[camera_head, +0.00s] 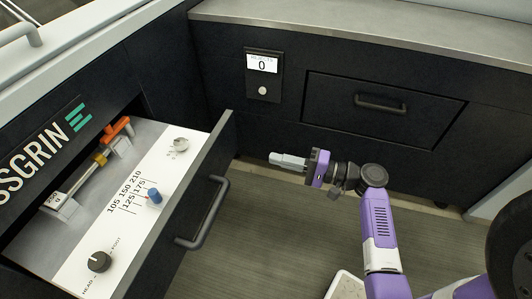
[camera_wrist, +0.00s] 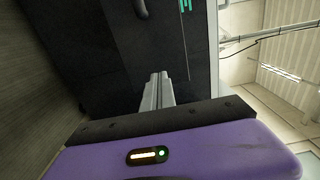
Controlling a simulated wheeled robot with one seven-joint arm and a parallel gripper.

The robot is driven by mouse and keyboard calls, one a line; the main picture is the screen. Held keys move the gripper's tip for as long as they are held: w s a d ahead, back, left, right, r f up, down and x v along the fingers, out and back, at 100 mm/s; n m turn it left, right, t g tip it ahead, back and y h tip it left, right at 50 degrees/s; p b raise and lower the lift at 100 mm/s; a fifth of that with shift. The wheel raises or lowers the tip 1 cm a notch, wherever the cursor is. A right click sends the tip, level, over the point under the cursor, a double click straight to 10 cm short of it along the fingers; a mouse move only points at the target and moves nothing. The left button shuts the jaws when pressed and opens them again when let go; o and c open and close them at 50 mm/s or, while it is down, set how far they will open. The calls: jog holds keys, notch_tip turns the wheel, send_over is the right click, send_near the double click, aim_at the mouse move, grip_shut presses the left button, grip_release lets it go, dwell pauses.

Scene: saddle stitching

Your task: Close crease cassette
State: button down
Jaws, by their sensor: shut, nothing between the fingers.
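The crease cassette (camera_head: 222,140) is a dark drawer at the left of the head view, pulled out from the machine. Its white and grey top shows a scale, a blue knob (camera_head: 154,196), a black dial (camera_head: 99,261) and an orange-handled part (camera_head: 118,129). A dark bar handle (camera_head: 204,215) is on its front face. My gripper (camera_head: 272,158) is shut and empty, to the right of the drawer front and apart from it. In the wrist view my closed fingers (camera_wrist: 160,78) point toward a dark panel, with part of a dark handle (camera_wrist: 140,8) at the top edge.
A dark cabinet (camera_head: 300,60) with a closed drawer, its handle (camera_head: 380,103) and a small display reading 0 (camera_head: 262,64) stands behind my gripper. The grey floor (camera_head: 265,240) between the cassette and my arm is clear.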

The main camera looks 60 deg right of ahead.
aim_at(147, 138)
jog(key=x, duration=1.3)
jog(key=shift+a+f+b, duration=0.1)
jog(key=shift+b, duration=0.3)
jog(key=b+x, duration=0.4)
jog(key=x, duration=0.6)
jog(key=b+x, duration=0.4)
jog(key=x, duration=0.6)
jog(key=b+x, duration=0.5)
jog(key=x, duration=0.6)
jog(key=shift+w+a+f, duration=0.1)
jog(key=shift+f, duration=0.15)
jog(key=shift+w+a+r+b, duration=0.1)
jog(key=shift+w+a+b, duration=0.05)
jog(key=shift+w+b, duration=0.25)
jog(key=shift+w+r, duration=0.2)
jog(key=shift+r, duration=0.1)
jog(key=shift+a, duration=0.15)
